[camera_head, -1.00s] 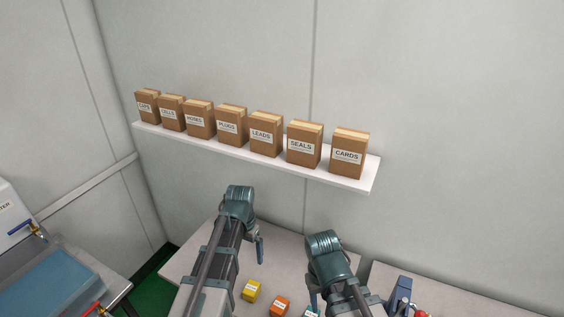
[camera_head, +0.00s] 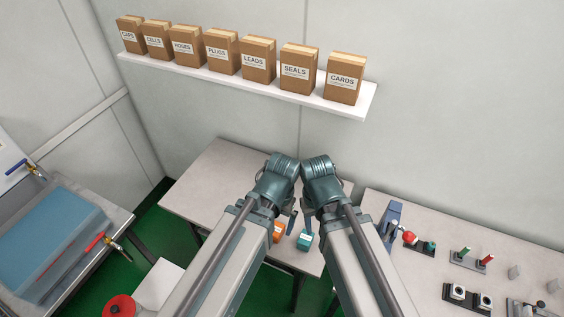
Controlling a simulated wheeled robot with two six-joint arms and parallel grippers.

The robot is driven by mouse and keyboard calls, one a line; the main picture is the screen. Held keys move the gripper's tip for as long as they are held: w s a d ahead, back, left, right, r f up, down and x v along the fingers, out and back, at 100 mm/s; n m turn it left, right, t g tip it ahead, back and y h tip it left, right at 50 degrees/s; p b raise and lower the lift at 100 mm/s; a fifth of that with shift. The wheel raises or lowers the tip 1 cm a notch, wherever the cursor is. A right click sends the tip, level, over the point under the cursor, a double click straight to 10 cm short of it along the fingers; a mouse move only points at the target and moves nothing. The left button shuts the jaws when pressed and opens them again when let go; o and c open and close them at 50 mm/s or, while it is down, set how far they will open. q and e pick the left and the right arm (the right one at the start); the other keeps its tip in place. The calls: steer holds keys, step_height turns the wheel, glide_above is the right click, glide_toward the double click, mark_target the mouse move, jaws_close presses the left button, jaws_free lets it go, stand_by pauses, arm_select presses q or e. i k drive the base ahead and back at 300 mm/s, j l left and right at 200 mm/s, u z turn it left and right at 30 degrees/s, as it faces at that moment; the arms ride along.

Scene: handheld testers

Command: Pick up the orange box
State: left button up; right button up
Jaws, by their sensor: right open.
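The orange box (camera_head: 278,231) stands on the table below my arms, partly hidden by my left arm. A teal box (camera_head: 305,240) with a white label stands just right of it. My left gripper (camera_head: 291,223) points down near the orange box, a little above and right of it in the picture; only a finger shows, so its opening is unclear. My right gripper (camera_head: 309,225) hangs down above the teal box, open and seemingly empty. I cannot tell whether either gripper touches a box. The yellow box is hidden.
A wall shelf (camera_head: 250,90) holds several brown labelled cartons. The table (camera_head: 215,185) is bare at its left. A bench at right carries a blue device (camera_head: 389,225), a red knob (camera_head: 409,237) and switches. A tank (camera_head: 60,240) with a blue lid stands at left.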

mark_target(280, 228)
steer(key=k+l+z, duration=0.25)
steer(key=k+l, duration=0.15)
steer(key=k+l+z, duration=0.25)
steer(key=k+l, duration=0.15)
steer(key=l, duration=0.2)
